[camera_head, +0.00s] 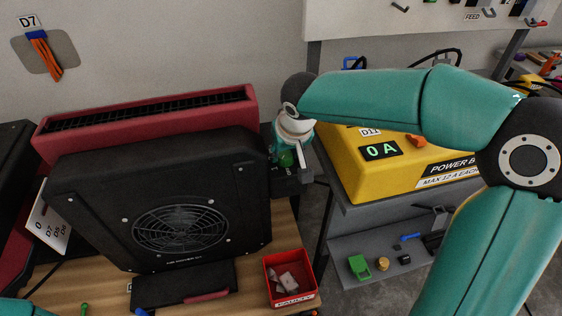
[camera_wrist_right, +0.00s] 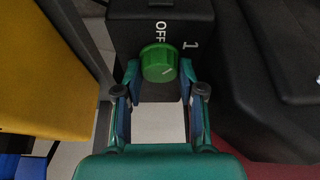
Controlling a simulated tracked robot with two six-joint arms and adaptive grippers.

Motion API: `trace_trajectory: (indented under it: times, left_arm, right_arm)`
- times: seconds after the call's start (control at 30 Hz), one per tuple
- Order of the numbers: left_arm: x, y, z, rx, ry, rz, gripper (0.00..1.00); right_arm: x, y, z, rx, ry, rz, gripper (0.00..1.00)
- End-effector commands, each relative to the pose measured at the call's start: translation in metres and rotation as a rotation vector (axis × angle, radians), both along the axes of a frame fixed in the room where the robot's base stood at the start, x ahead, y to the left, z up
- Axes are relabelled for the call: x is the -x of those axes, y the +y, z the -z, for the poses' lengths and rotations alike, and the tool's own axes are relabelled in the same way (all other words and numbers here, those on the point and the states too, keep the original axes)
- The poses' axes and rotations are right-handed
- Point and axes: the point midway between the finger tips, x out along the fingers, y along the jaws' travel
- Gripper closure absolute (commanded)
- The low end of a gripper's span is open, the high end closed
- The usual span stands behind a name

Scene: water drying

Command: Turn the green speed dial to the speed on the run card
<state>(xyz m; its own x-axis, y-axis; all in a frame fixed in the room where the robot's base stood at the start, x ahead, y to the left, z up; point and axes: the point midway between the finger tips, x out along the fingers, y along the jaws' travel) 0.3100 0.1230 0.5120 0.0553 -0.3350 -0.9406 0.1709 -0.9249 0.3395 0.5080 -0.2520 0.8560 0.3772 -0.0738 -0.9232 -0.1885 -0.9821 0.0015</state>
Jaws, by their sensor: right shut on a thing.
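The green speed dial (camera_wrist_right: 157,64) sits on the dark control box (camera_wrist_right: 158,14) in the right wrist view. "OFF" and "1" are printed beside it, and a short pale mark shows on its face. My right gripper (camera_wrist_right: 159,80) is shut on the dial, with one finger on each side. In the head view the dial (camera_head: 286,159) is partly covered by my right gripper (camera_head: 291,161) at the side of the black fan unit (camera_head: 95,185). A white card (camera_head: 47,222) stands partly hidden behind the unit; I cannot read a speed on it. My left gripper is not in view.
A yellow power box (camera_head: 352,170) reading "0 A" stands on a grey cart to the right. A red bin (camera_head: 269,271) marked "FAULTY" sits on the wooden table beside the fan unit. A red slotted unit (camera_head: 60,145) stands behind.

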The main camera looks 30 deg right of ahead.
Motion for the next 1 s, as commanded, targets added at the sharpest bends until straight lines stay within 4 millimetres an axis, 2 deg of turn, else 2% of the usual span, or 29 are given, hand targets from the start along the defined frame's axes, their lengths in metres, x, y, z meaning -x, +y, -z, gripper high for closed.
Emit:
trace_trajectory:
  times: [0.2,0.63,0.67,0.8,1.0]
  left_arm:
    - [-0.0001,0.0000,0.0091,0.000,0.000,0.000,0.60]
    - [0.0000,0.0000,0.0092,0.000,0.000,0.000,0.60]
    - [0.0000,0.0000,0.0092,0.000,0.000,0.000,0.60]
    - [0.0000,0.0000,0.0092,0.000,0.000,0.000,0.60]
    - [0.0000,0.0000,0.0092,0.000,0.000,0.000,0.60]
  right_arm:
    - [0.0003,0.0007,0.0010,-0.002,0.002,0.056,0.96]
    - [0.0008,0.0010,0.0003,-0.003,0.003,0.066,0.96]
    - [0.0008,0.0010,0.0003,-0.003,0.003,0.066,0.59]
    - [0.0007,0.0009,0.0003,-0.003,0.002,0.066,0.36]
    - [0.0004,0.0014,0.0000,-0.003,0.001,0.065,0.36]
